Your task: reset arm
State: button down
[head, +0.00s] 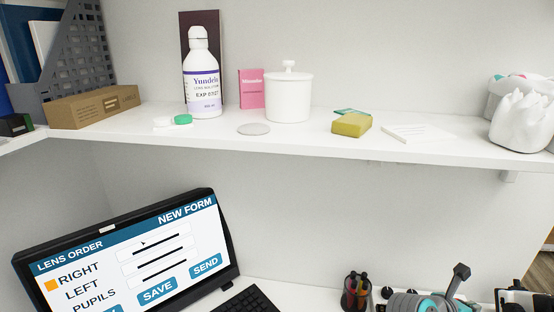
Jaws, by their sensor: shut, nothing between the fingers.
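My gripper's fingers cannot be made out in this view. No object in view is touched by a gripper that I can see.
A white shelf (300,143) holds a lens solution bottle (202,80), a lidded white jar (288,97), a cardboard box (93,107) and a yellow sponge (352,124). Below, a monitor (130,258) shows a lens order form. A pen cup (357,291) stands near the arm part.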

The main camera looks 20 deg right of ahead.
jog(key=s+a+r+n+t+h, duration=0.2)
jog(key=s+a+r+n+h, duration=0.1)
jog(key=s+a+n+h, duration=0.5)
jog(key=s+a+n+t+y, duration=0.1)
jog(key=a+n+t+y, duration=0.5)
jog(key=a+n+t, duration=1.35)
jog(key=s+a+f+n+g+y, duration=0.2)
jog(key=s+a+f+n+y, duration=0.3)
jog(key=n, duration=0.7)
jog(key=s+a+f+n+g+y, duration=0.3)
jog(key=s+a+f+n+y, duration=0.2)
jog(key=n+y, duration=0.5)
jog(key=shift+s+a+f+n, duration=0.25)
jog(key=shift+f+n, duration=0.2)
jog(key=shift+n, duration=0.6)
